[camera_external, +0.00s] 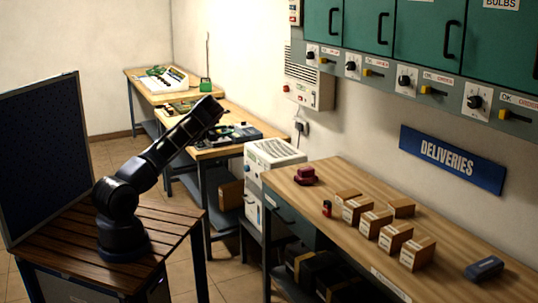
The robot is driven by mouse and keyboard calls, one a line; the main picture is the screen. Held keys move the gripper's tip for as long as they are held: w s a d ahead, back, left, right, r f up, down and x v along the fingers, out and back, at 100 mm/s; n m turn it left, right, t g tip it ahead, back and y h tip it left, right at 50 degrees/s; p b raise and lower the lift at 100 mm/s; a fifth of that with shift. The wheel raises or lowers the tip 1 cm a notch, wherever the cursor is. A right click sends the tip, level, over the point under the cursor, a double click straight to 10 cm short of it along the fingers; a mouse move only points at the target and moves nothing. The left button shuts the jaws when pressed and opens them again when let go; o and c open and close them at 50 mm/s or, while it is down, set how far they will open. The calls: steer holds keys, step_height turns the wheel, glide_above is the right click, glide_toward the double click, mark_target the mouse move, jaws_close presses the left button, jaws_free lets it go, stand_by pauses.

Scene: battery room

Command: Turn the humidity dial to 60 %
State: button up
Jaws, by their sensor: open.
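My gripper (215,106) is at the upper end of my raised dark arm, in front of the middle workbench and apart from the things around it. It is small and dark here, and nothing shows held in it. Several black round dials on white plates sit on the grey rail under the green cabinets, including one dial (404,80) near the middle and another dial (475,101) at the right. A white floor appliance (272,160) stands between the benches. I cannot read which dial is for humidity, nor any setting.
A wooden bench (310,205) at right carries several small cardboard boxes (376,218), a dark red object (305,176) and a blue-grey item (484,268). A white wall unit (308,86) hangs behind. A dark panel (42,155) stands at left. Tiled floor shows between benches.

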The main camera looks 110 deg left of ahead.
glide_toward(245, 168)
steer(key=x, duration=0.9)
steer(key=shift+s+a+f, duration=0.15)
steer(key=c, duration=1)
